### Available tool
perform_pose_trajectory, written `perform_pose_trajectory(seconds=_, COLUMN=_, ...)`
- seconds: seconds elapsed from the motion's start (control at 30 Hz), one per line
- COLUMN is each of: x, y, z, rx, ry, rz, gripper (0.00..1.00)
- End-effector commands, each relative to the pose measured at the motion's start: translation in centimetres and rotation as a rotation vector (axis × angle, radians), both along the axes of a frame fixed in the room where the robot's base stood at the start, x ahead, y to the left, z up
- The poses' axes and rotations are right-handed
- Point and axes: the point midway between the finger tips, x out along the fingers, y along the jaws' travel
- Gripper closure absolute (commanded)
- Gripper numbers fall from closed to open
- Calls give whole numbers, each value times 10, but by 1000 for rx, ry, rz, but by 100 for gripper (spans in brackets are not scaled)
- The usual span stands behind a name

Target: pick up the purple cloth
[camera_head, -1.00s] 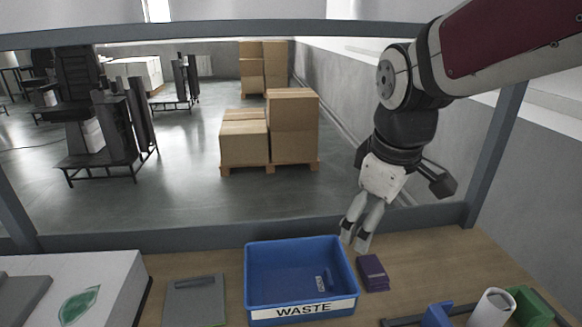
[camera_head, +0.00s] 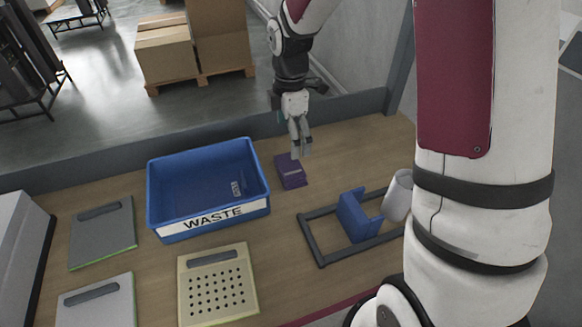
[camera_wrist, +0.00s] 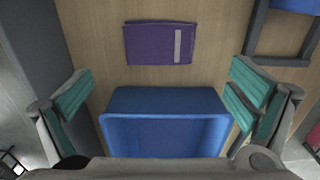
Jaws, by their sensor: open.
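The purple cloth (camera_head: 291,171) lies folded and flat on the wooden table, just right of the blue waste bin. In the wrist view the purple cloth (camera_wrist: 160,43) shows whole, with a pale stripe near its right end. My gripper (camera_head: 301,152) hangs over the cloth's far right part in the head view, its fingers pointing down. In the wrist view my gripper (camera_wrist: 160,98) has its teal-padded fingers spread wide and nothing between them. The gap between fingertips and cloth is hard to judge.
The blue waste bin (camera_head: 208,222) stands close beside the cloth. A dark frame (camera_head: 312,240) with a blue holder (camera_head: 357,217) and a white cylinder (camera_head: 398,195) lies to the right. A perforated beige board (camera_head: 217,285) and grey panels (camera_head: 101,232) lie nearer. Bare table surrounds the cloth.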

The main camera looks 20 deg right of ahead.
Motion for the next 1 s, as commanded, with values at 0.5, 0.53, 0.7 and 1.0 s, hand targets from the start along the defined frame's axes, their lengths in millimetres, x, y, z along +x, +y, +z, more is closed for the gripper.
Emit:
perform_pose_trajectory(seconds=0.5, x=-1, y=1, z=-61, rx=0, ry=2, rz=-1, gripper=0)
perform_pose_trajectory(seconds=0.53, x=-2, y=1, z=-65, rx=0, ry=2, rz=-1, gripper=0)
perform_pose_trajectory(seconds=0.7, x=-2, y=2, z=-90, rx=0, ry=2, rz=-1, gripper=0)
perform_pose_trajectory(seconds=1.0, x=-1, y=2, z=-104, rx=0, ry=-1, rz=-2, gripper=0)
